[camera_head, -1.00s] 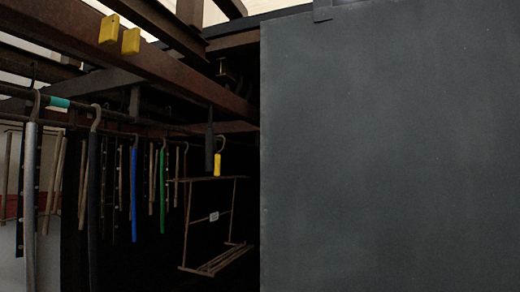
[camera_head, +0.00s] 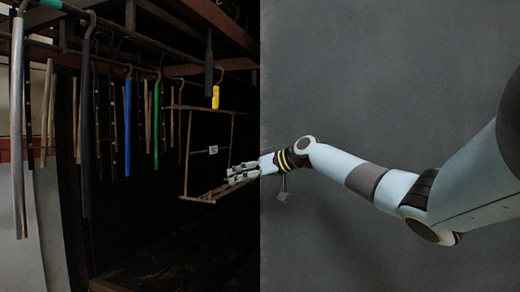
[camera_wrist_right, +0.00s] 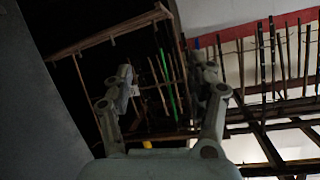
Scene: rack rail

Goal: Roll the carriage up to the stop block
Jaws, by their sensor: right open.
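A thin brown open frame (camera_head: 187,152), which may be the carriage, hangs under a hook with a yellow piece (camera_head: 215,97) in the head view. A small pale label (camera_head: 213,150) sits in its middle. My right gripper (camera_head: 232,175) is at the frame's lower right side; I cannot tell whether it touches. In the right wrist view the gripper (camera_wrist_right: 163,66) is open, with hangers showing behind its fingers. A brown bar (camera_wrist_right: 110,33), probably of the frame, runs beyond the left finger. I cannot make out a stop block for certain. My left gripper is out of view.
A large grey panel (camera_head: 390,90) fills the right half of the head view. Several hanging strips, including a blue one (camera_head: 127,128) and a green one (camera_head: 156,125), hang left of the frame. A dark upright piece (camera_head: 208,70) hangs beside the yellow piece.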

